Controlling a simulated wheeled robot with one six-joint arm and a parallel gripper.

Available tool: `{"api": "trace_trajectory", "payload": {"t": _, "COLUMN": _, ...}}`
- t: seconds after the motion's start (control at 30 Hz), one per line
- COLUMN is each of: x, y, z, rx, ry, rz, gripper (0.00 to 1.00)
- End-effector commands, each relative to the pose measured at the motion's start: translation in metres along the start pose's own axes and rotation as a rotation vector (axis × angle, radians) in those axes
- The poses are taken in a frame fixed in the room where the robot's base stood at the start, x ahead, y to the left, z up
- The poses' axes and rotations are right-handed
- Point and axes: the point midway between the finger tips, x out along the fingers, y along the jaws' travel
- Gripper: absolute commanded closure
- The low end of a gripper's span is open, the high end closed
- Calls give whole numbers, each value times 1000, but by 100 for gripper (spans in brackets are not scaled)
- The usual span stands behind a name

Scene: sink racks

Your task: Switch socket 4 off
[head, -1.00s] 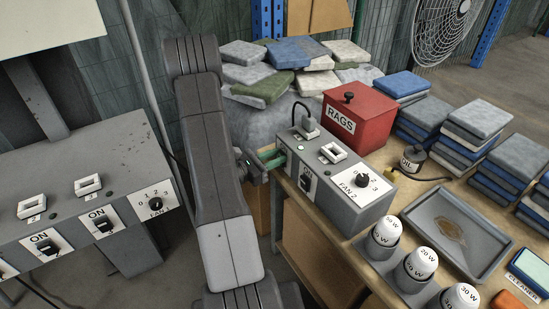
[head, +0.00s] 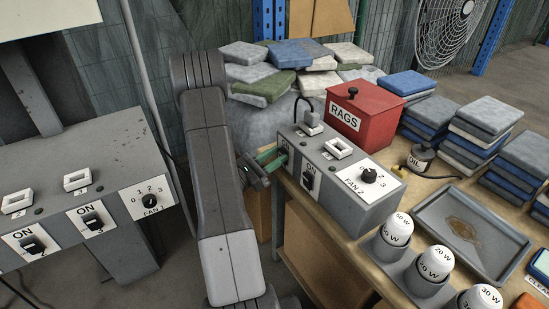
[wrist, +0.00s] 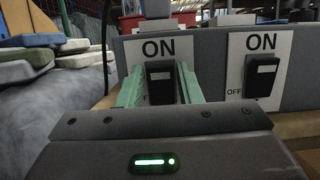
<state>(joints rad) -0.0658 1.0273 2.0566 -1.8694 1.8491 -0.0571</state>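The grey socket box (head: 330,190) stands on the bench with two black rocker switches on its front. The left switch (wrist: 160,84), under an ON label, lies between the green fingers of my gripper (wrist: 160,92). The fingers are apart, one on each side of it; contact is unclear. In the head view my gripper (head: 268,165) is at the box's left end and partly covers this switch. The right switch (wrist: 262,76) has ON above and OFF below and is free. A plug (head: 311,122) sits in the left socket; the right socket (head: 338,149) is empty. Socket numbers here are unreadable.
A red RAGS box (head: 362,115) stands behind the socket box. A fan knob (head: 369,176) is at its right end. Bulbs (head: 397,229) and a tray (head: 470,235) lie to the right. Another switch console (head: 80,180) stands left of my arm.

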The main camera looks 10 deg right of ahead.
Motion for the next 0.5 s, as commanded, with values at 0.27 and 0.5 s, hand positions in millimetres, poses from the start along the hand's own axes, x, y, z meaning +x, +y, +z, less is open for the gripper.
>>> {"api": "trace_trajectory", "payload": {"t": 0.27, "x": 0, "y": 0, "z": 0, "rx": 0, "ry": 0, "rz": 0, "gripper": 51}}
{"api": "trace_trajectory", "payload": {"t": 0.5, "x": -8, "y": 1, "z": 0, "rx": -1, "ry": 1, "rz": 4, "gripper": 51}}
